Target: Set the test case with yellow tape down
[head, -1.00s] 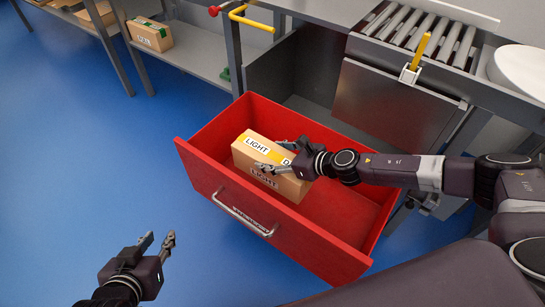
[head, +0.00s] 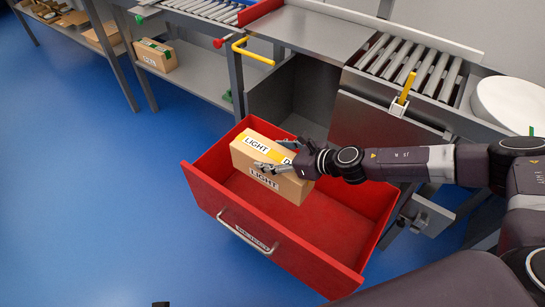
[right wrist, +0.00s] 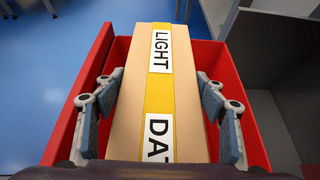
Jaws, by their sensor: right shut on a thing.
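The test case is a brown cardboard box (head: 292,188) with yellow tape and LIGHT labels. My right gripper (head: 283,160) is shut on it, with one finger on each side. In the right wrist view the box (right wrist: 138,100) runs lengthwise between the blue-grey finger pads (right wrist: 162,122). The box is over the back left part of an open red drawer (head: 330,275). Its underside is hidden, so I cannot tell whether it touches the drawer floor. Of my left gripper, only a small dark tip shows at the bottom edge of the head view.
The drawer floor in front of the box is bare. A grey bench with rollers (head: 410,60) stands behind, with a yellow upright handle (head: 407,88) and a white round basin (head: 510,103). Another box (head: 157,56) with green tape sits on a low shelf (head: 205,75).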

